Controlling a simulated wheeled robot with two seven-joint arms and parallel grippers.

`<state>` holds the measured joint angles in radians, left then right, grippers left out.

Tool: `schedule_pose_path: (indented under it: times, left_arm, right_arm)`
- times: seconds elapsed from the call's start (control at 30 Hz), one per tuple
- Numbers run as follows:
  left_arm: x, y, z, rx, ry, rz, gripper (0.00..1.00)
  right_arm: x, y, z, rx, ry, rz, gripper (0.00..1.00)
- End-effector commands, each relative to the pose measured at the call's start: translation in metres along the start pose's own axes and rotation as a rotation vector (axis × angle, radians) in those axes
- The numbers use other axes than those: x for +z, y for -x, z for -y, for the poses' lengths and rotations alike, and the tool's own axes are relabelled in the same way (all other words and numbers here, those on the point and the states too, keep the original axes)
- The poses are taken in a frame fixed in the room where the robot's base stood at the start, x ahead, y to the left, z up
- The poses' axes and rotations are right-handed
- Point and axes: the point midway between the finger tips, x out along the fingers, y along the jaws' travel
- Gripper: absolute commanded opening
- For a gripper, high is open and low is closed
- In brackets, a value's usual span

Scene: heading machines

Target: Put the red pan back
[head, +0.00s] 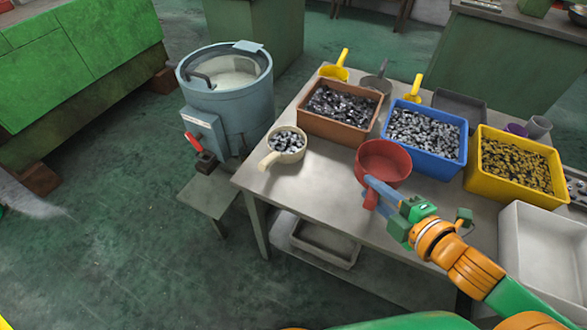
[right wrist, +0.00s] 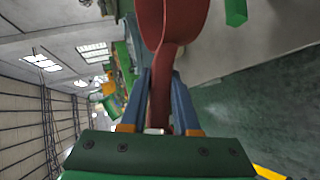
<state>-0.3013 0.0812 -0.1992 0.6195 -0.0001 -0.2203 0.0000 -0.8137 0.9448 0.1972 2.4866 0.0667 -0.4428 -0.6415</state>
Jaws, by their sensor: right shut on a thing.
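The red pan (head: 384,164) is at the front of the table in the head view, in front of the blue crate. Its bowl looks empty. I cannot tell whether it touches the table top. My right gripper (head: 372,190) is shut on the pan's handle. In the right wrist view the red pan (right wrist: 172,22) shows at the top, and its handle runs down between the two blue fingers of the gripper (right wrist: 160,105). My left gripper is not in view.
On the table (head: 310,185) stand a brown crate (head: 333,127), a blue crate (head: 424,155) and a yellow crate (head: 500,187) of small parts. A cream pan (head: 284,146) of parts sits at the left. An empty white bin (head: 540,245) is at the right. A blue-grey drum machine (head: 228,95) stands left.

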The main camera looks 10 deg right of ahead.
Motion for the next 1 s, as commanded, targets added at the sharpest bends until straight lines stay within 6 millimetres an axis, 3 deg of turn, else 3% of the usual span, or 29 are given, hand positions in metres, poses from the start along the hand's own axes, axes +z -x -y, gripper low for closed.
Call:
schedule_pose_path:
  times: [0.3, 0.43, 0.53, 0.6, 0.7, 0.87, 1.0]
  left_arm:
    - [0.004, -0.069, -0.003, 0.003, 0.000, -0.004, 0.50]
    - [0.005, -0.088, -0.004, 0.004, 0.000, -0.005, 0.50]
    - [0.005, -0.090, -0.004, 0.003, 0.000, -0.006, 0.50]
    - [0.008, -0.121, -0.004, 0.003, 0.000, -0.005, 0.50]
    - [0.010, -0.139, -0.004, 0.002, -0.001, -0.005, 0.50]
    - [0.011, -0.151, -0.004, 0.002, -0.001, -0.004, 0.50]
    - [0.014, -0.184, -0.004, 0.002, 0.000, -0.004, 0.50]
  right_arm:
    - [-0.005, -0.054, 0.013, 0.012, 0.009, -0.005, 0.00]
    - [-0.009, -0.076, 0.013, 0.009, 0.002, -0.004, 0.00]
    - [-0.015, -0.103, 0.010, 0.005, -0.004, -0.008, 0.00]
    - [-0.013, -0.128, 0.034, 0.003, -0.004, -0.006, 0.00]
    - [-0.013, -0.149, 0.044, 0.002, -0.001, -0.005, 0.00]
    - [-0.014, -0.164, 0.048, 0.001, 0.000, -0.004, 0.00]
    - [-0.010, -0.176, 0.073, 0.000, 0.002, -0.004, 0.00]
